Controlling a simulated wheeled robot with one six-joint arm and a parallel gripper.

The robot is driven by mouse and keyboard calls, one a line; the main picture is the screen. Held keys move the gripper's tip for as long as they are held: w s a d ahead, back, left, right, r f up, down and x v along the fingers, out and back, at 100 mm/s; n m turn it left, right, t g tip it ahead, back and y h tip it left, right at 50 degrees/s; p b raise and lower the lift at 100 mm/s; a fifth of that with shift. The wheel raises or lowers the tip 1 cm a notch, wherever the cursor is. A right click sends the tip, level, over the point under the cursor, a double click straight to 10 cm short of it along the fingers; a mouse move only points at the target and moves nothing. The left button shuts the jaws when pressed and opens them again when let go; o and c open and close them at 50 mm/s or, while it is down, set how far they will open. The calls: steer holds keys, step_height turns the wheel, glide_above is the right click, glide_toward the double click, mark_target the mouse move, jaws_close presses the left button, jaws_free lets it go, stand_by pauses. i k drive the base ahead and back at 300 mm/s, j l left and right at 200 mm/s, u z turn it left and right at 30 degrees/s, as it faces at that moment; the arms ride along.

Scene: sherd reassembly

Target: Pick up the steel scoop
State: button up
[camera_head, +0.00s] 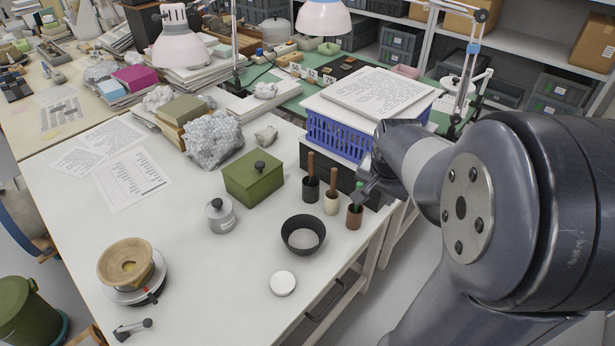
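A small grey metal piece with a dark rounded end (133,328) lies at the near left edge of the white table. It may be the steel scoop, but it is too small to be sure. My arm comes in from the right, and my gripper (366,190) hangs over the table's right side. It is beside a small brown cup (355,217) with a green-tipped tool standing in it. My gripper is mostly hidden by its own wrist and is small here, so I cannot tell whether its fingers are open.
A wooden bowl (125,262) sits on a round stand near the grey piece. A black bowl (303,234), a white round lid (283,283), a lidded metal pot (220,215) and a green box (254,177) stand on the table (215,290). Printed sheets lie at left.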

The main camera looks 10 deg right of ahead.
mark_target(310, 155)
steer(key=u, duration=1.3)
steer(key=l+u, duration=0.15)
steer(key=l, duration=0.5)
steer(key=k+l+u, duration=0.15)
steer(key=l, duration=0.5)
steer(key=l+u, duration=0.15)
steer(key=l, duration=0.55)
